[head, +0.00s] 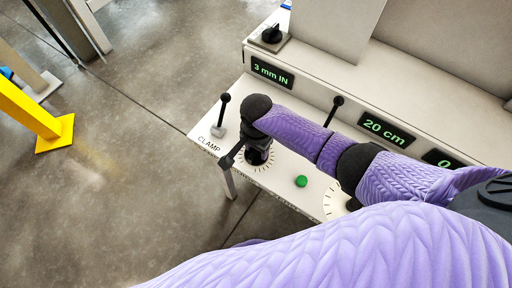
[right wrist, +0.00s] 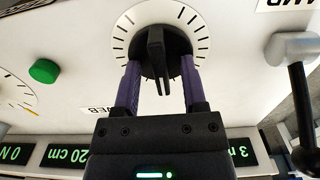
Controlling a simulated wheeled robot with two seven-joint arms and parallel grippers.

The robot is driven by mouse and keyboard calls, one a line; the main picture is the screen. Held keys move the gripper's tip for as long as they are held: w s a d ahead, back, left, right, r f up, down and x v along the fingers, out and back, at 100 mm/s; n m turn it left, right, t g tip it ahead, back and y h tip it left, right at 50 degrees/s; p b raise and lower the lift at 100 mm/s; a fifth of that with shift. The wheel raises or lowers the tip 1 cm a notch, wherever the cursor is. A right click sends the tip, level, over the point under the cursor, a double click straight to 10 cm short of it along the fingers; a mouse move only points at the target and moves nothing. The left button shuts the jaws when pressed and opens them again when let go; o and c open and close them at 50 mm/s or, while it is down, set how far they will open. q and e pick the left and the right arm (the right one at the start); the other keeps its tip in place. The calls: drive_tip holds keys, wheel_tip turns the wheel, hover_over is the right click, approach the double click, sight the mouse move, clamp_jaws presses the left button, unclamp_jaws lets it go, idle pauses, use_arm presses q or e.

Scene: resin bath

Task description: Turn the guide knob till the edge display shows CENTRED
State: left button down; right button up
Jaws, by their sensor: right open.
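A black knob (right wrist: 156,50) with a raised bar sits on a round white tick-marked dial, beside a partly hidden label reading WEB. My right gripper (right wrist: 160,66) is open, its two fingers on either side of the knob, with gaps to the raised bar. In the head view the right gripper (head: 257,150) is over this dial (head: 262,165) at the panel's front, hiding most of the knob. The edge display (head: 272,73) reads 3 mm IN in green; in the right wrist view the display (right wrist: 240,152) is upside down and partly covered. My left gripper is out of view.
A CLAMP lever (head: 221,115) stands just left of the dial, and another black lever (head: 334,110) behind my arm. A green button (head: 301,181), a 20 cm display (head: 386,130) and a second black knob (head: 271,35) are nearby. Open floor lies left.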

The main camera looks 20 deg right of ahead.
drive_tip(key=c, duration=0.7)
clamp_jaws()
